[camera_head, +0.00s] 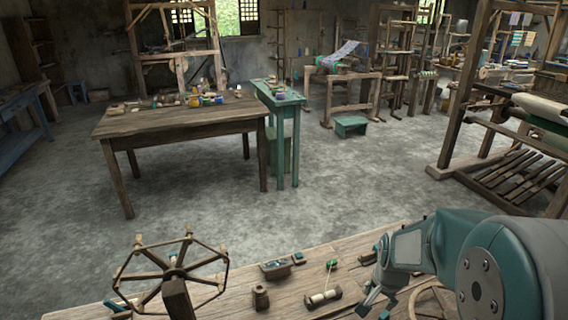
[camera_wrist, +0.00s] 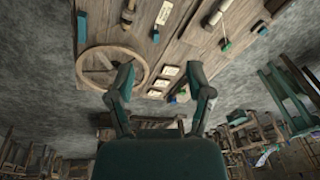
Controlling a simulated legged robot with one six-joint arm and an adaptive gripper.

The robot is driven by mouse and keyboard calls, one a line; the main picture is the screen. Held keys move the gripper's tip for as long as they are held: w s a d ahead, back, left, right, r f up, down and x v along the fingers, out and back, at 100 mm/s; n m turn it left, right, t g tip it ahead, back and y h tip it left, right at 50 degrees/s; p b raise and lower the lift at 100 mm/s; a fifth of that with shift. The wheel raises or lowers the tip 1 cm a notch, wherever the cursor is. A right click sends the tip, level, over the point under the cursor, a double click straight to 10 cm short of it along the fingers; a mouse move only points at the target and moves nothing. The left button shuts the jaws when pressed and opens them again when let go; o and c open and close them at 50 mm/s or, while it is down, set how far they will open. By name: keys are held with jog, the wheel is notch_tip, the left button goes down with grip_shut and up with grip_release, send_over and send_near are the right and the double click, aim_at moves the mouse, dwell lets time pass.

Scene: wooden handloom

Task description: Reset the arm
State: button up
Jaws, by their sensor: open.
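My gripper (camera_wrist: 161,80) is in the wrist view with its two teal fingers spread apart and nothing between them. It is above a wooden workbench (camera_wrist: 150,40). In the head view, my teal and grey arm comes in from the right, and the gripper (camera_head: 372,305) hangs over the near wooden bench (camera_head: 240,302). Part of the gripper is cut off or hidden at the lower edge there.
On the near bench are a spoked winder (camera_head: 174,272), a small wooden pot (camera_head: 261,297), a dark tray (camera_head: 275,269) and a spool holder (camera_head: 324,297). A round wooden wheel (camera_wrist: 80,67) lies near the gripper. Open floor (camera_head: 330,185) separates the bench from a wooden table (camera_head: 180,120).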

jog(key=s+a+r+n+t, duration=0.1)
jog(key=s+a+r+n, duration=0.2)
jog(key=s+r, duration=0.6)
jog(key=s+a+r+n+t, duration=0.2)
jog(key=s+a+r+n, duration=0.2)
jog(key=s+r, duration=0.4)
jog(key=shift+s+r+n+t, duration=0.3)
jog(key=shift+s+r+n, duration=0.05)
jog(key=shift+n, duration=0.55)
